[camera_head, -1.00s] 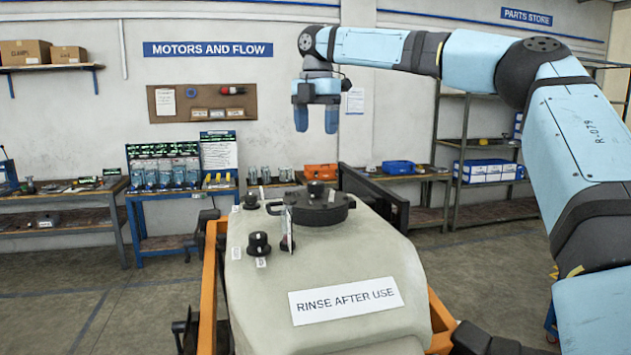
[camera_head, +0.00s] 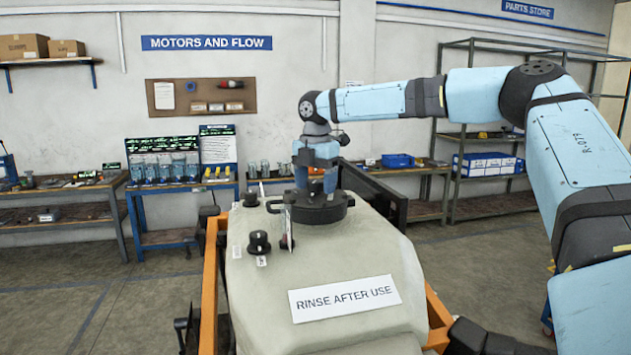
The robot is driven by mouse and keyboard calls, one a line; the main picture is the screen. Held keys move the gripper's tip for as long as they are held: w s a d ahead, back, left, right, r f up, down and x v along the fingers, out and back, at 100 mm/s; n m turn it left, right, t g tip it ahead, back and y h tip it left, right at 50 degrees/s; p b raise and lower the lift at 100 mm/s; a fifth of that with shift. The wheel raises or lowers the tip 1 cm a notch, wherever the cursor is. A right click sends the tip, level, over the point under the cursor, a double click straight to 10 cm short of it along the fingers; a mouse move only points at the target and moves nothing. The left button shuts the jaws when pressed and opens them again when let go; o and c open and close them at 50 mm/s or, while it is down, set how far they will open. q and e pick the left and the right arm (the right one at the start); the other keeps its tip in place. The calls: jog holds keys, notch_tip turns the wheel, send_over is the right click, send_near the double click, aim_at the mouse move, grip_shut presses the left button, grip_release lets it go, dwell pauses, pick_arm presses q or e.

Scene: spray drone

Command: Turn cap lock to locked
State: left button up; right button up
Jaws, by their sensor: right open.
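The black round cap (camera_head: 322,212) sits on top of the pale tank (camera_head: 340,263). A thin upright plate (camera_head: 290,228) stands at its left edge, with black knobs beside it on the tank. The lock's exact position is too small to read. My left gripper is not in view.
A black knob (camera_head: 259,242) stands at the tank's left. A white label (camera_head: 344,298) is on the tank's front. An orange frame (camera_head: 209,290) surrounds the tank. Workbenches (camera_head: 70,192) line the back wall, and shelves (camera_head: 490,180) stand at the right.

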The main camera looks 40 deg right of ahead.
jog(key=c, duration=0.9)
jog(key=shift+c, duration=0.2)
jog(key=shift+m, duration=0.3)
jog(key=m, duration=0.3)
jog(key=shift+m, duration=0.4)
jog(key=m, duration=0.4)
jog(key=shift+m, duration=0.3)
jog(key=m, duration=0.4)
jog(key=shift+m, duration=2)
